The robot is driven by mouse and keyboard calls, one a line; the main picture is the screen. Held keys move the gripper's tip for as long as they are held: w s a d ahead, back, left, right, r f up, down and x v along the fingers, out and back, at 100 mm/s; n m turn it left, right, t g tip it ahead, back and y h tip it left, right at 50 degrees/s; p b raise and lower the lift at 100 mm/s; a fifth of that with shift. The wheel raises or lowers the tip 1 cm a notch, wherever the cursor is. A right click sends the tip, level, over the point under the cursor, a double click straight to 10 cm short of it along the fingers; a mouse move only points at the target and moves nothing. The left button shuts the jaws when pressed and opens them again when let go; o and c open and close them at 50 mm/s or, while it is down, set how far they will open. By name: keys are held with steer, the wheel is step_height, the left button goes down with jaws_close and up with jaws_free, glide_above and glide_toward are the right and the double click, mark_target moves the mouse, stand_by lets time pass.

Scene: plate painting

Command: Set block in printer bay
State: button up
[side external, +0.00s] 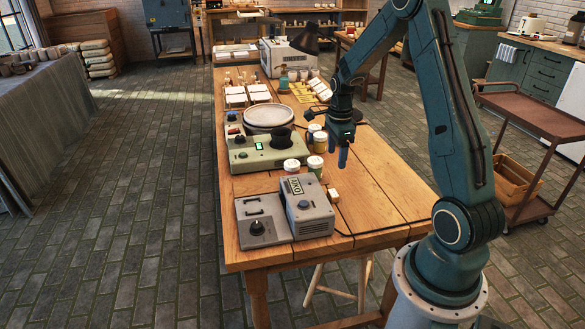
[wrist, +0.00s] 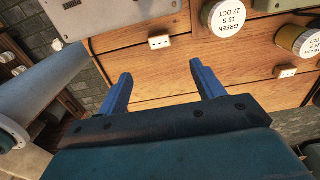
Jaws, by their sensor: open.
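My gripper (side external: 342,160) hangs with its blue fingers pointing down above the wooden table, right of the jars. In the wrist view its two fingers (wrist: 160,72) are spread apart, with only bare wood between them. A small cream block (wrist: 159,42) with dark dots lies on the wood beyond the fingertips. A similar block (wrist: 286,72) lies farther right. One small block (side external: 333,195) shows in the side view beside a grey boxy machine (side external: 309,220) with a dark knob. I cannot tell which machine has the printer bay.
Several lidded jars stand close by, one labelled green (wrist: 222,18). A pale green device (side external: 258,151) with a black cup stands left of them. A dark cable runs along the table's near right side. The right part of the wooden table (side external: 385,185) is mostly clear.

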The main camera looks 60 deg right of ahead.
glide_above(333, 193)
steer(key=shift+f, duration=4.3)
steer(key=shift+f, duration=2.6)
steer(key=shift+c, duration=0.2)
steer(key=c, duration=1.1)
steer(key=shift+r, duration=0.25)
step_height(333, 193, up, 20)
steer(key=shift+f, duration=0.2)
